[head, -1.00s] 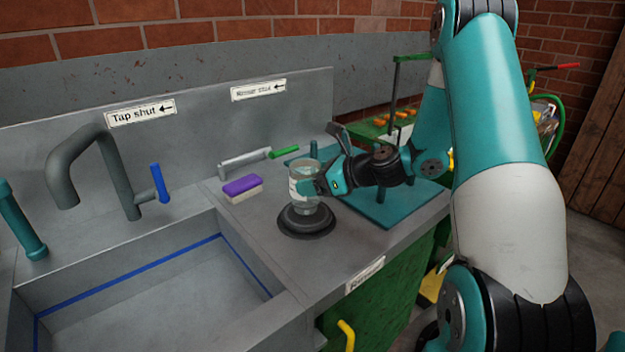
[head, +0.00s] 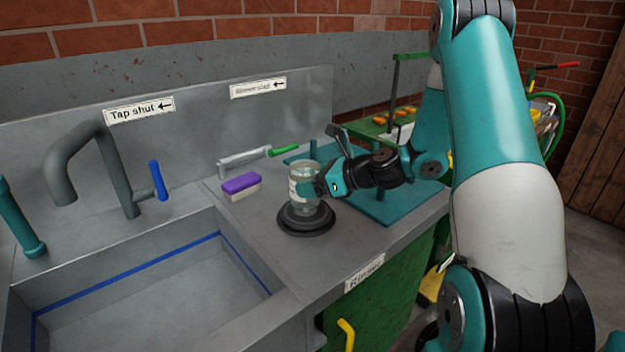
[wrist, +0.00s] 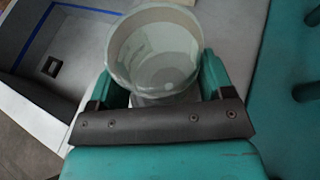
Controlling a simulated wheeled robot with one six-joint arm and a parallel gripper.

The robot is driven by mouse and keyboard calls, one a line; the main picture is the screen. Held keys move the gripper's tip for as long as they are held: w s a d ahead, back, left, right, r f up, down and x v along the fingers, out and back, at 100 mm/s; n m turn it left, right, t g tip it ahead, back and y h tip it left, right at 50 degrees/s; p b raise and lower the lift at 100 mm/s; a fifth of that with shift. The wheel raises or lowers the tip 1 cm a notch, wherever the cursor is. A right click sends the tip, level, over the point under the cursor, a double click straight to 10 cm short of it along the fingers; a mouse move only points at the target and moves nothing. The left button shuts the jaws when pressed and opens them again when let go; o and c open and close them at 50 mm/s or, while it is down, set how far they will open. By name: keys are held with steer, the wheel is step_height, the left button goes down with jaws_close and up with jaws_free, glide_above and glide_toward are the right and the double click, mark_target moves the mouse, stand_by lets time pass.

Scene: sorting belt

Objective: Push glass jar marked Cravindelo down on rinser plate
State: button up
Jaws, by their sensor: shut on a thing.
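The glass jar (head: 304,175) is clear with a pale label whose writing is too small to read. My gripper (head: 310,188) is shut on the jar's side, coming from the right. In the wrist view the open, empty-looking jar (wrist: 154,48) sits between the two teal fingers. The plate is hidden there behind the jar and gripper.
A sink (head: 150,290) lies left of the plate, with a grey tap (head: 115,170) and blue lever behind it. A purple-and-white sponge (head: 241,186) lies behind the plate. A green-tipped lever (head: 284,150) stands near a teal mat (head: 385,208) on the right.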

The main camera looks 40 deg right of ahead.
mark_target(313, 167)
steer(key=shift+f, duration=0.7)
stand_by(1.6)
steer(key=shift+r, duration=0.1)
stand_by(0.8)
step_height(313, 167, up, 7)
steer(key=p, duration=0.7)
steer(key=shift+r, duration=0.1)
